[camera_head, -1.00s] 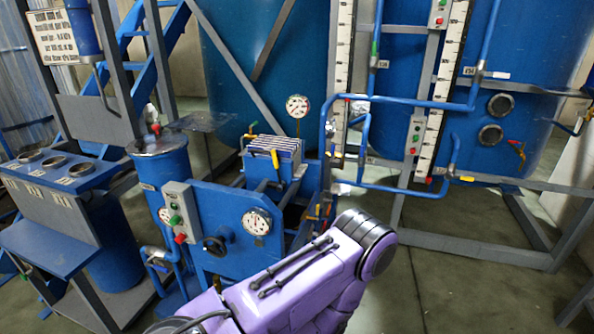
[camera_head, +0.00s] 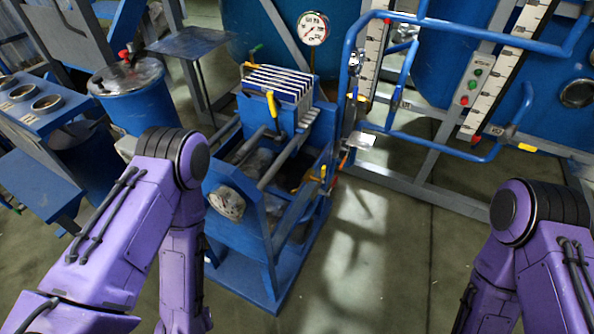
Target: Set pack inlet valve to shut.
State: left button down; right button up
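A plate pack (camera_head: 283,88) of white-edged plates sits in a blue frame near the middle of the view. A yellow valve handle (camera_head: 271,103) hangs roughly upright at the pack's front face. A green handle (camera_head: 257,48) shows behind the pack, and smaller yellow handles (camera_head: 312,179) sit low at the frame's right side. No label shows which one is the pack inlet valve. Both my arms reach into view, the left one in front of the blue frame and the right one at the lower right. Both grippers are out of sight.
A round gauge (camera_head: 313,28) stands behind the pack. Blue pipes (camera_head: 430,150) run at the right. Floor (camera_head: 375,255) between my arms is clear.

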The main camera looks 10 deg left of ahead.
aim_at(335, 181)
jog(key=k, duration=1.2)
jog(key=z, duration=1.1)
jog(key=i, duration=1.75)
jog(key=u, duration=0.75)
